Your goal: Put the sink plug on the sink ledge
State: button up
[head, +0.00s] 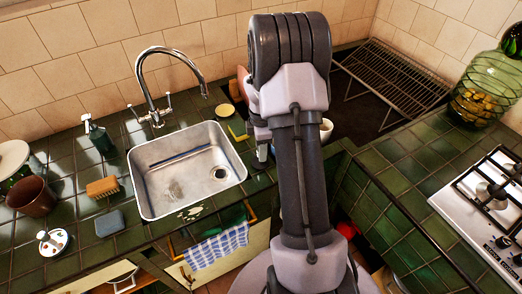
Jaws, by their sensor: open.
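The steel sink (165,190) is set in the green tiled counter left of my arm. A round drain (219,173) with a dark centre shows in its basin floor. I cannot tell whether the sink plug is in that drain, and I cannot make it out elsewhere. The tiled sink ledge (178,122) runs behind the basin, around the tap. My gripper (262,153) is open and points down just right of the sink's right rim. It is partly hidden by my arm, and I see nothing held in it.
The curved tap (147,75) rises behind the sink. A soap bottle (97,135), brush (102,187), brown pot (31,196) and small dish (53,241) stand left. A sponge (237,130) and round lid (225,110) lie right of the tap. A cup (326,129) stands behind my arm.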

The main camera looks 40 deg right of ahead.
notch_tip(320, 180, up, 11)
jog(key=p, duration=0.3)
jog(key=s+a+r+m+t, duration=0.2)
jog(key=s+a+r+m, duration=0.15)
jog(key=a+r, duration=0.55)
jog(key=s+a+r+m+t, duration=0.1)
jog(key=s+a+r+m, duration=0.1)
jog(key=a+r+m, duration=0.65)
jog(key=s+a+m+t+y, duration=0.2)
jog(key=s+a+m+t, duration=0.15)
jog(key=s+a, duration=0.9)
jog(key=shift+m+g, duration=0.25)
jog(key=shift+g, duration=0.1)
jog(key=shift+w+a+f+b, duration=0.1)
jog(key=shift+a+f+b, duration=0.1)
jog(key=shift+f+b, duration=1.05)
jog(key=shift+w+a+f+b, duration=0.1)
jog(key=shift+a+f+b, duration=0.05)
jog(key=shift+f+b, duration=1.1)
jog(key=shift+r, duration=0.2)
